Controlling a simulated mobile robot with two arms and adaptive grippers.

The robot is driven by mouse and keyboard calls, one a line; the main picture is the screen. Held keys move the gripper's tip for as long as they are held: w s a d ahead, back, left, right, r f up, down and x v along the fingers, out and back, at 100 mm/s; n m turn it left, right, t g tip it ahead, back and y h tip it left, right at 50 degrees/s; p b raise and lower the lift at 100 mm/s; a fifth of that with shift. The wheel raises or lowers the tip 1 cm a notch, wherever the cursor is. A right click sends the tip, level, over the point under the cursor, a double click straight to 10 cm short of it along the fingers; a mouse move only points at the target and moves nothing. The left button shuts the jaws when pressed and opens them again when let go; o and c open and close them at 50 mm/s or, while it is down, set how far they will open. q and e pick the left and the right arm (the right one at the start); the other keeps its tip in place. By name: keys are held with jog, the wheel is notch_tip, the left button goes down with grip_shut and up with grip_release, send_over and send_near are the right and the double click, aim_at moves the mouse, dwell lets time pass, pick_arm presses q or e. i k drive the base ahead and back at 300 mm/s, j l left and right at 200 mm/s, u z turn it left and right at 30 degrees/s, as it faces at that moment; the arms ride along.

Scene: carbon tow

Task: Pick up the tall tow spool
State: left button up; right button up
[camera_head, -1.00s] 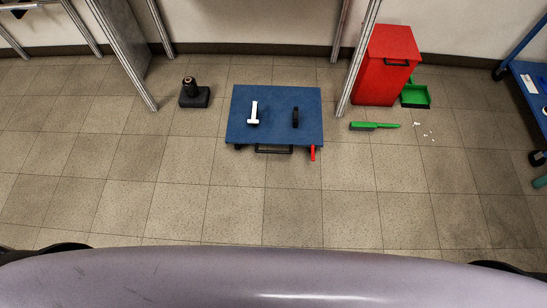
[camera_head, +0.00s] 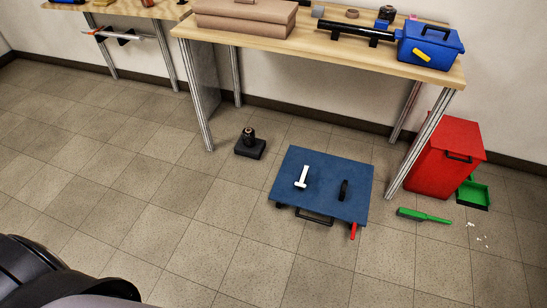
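I cannot tell for sure which thing is the tall tow spool. On the floor, a dark upright cylinder (camera_head: 249,136) stands on a square black base (camera_head: 250,149). Neither of my grippers is in view. Only a black rounded part of my own body shows at the lower left.
The table (camera_head: 400,67) bears a brown case (camera_head: 245,18), a black tube (camera_head: 345,31) and a blue toolbox (camera_head: 432,48). A blue-topped cart (camera_head: 322,180) stands on the floor. A red bin (camera_head: 440,160), green dustpan (camera_head: 473,194) and green brush (camera_head: 424,216) are at right. Floor at left is clear.

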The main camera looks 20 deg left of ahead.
aim_at(248, 132)
jog(key=i+j, duration=0.35)
jog(key=i+j+z, duration=0.15)
jog(key=j, duration=0.65)
jog(key=i+j+z, duration=0.2)
jog(key=j, duration=0.6)
jog(key=i+j+z, duration=0.15)
jog(key=j, duration=0.65)
jog(key=j+z, duration=0.15)
jog(key=j, duration=0.7)
jog(key=i, duration=0.1)
